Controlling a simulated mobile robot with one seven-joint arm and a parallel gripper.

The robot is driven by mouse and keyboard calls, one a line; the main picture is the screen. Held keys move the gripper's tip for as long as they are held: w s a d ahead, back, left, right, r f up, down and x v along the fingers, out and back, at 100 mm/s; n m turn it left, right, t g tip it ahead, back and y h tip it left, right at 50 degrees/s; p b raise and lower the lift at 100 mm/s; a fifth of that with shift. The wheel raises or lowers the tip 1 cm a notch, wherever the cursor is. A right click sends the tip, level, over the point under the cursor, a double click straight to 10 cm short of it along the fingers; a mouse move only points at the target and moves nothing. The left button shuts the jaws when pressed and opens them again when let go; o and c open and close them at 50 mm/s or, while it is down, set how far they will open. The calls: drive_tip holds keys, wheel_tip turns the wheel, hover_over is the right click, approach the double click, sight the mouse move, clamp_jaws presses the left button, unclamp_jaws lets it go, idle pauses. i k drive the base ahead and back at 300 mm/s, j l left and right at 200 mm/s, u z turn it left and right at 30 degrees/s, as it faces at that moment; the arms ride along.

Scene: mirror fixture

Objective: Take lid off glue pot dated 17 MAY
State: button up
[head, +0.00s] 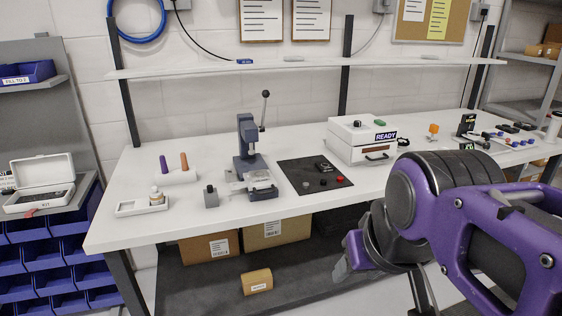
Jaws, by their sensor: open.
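Small pale pots (156,197) with whitish and tan tops stand close together at the right end of a shallow white tray (130,208), at the left front of the white bench. They are too small to read any date, and I cannot tell which is the glue pot dated 17 MAY or make out its lid clearly. My gripper (378,280) hangs low at the right, in front of the bench edge and far from the pots. It is open, with nothing seen in it; my purple arm partly hides it.
A purple and an orange stick stand in a white holder (176,178) behind the tray. Further right are a dark mat (300,185) and a white READY box (350,141).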

sight(156, 192)
drive_tip(key=i+j+u, duration=0.1)
drive_tip(key=u, duration=0.25)
drive_tip(key=i+j+u, duration=0.15)
drive_tip(key=u, duration=0.2)
drive_tip(key=i+j+u, duration=0.15)
drive_tip(key=u, duration=0.2)
